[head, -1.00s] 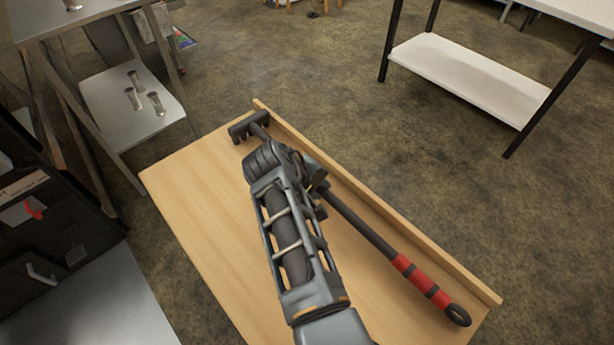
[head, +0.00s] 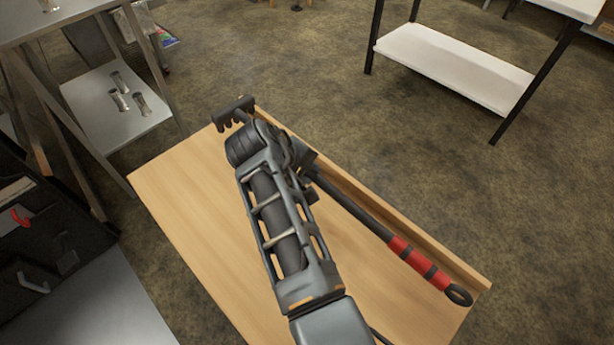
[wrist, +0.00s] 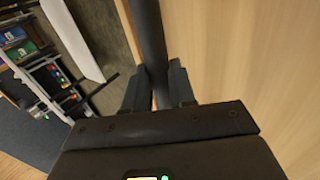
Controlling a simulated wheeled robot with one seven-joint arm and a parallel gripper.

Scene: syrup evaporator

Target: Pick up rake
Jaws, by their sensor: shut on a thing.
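The rake has a dark toothed head (head: 233,112), a dark shaft (head: 350,207) and a red banded grip (head: 419,264) ending in a loop. In the head view it lies along the raised right edge of the wooden table, its head at the far end. My gripper is shut on the shaft near the rake's head; in the wrist view the fingers (wrist: 158,88) stand on both sides of the dark shaft (wrist: 149,40). In the head view my arm hides the fingers and part of the shaft. I cannot tell how far the rake is off the tabletop.
The wooden table (head: 190,200) is otherwise bare. A metal shelf unit (head: 95,115) with several glass vessels (head: 120,95) stands at the left. A white shelf (head: 455,65) with black legs is at the back right. Open floor (head: 270,50) lies between them.

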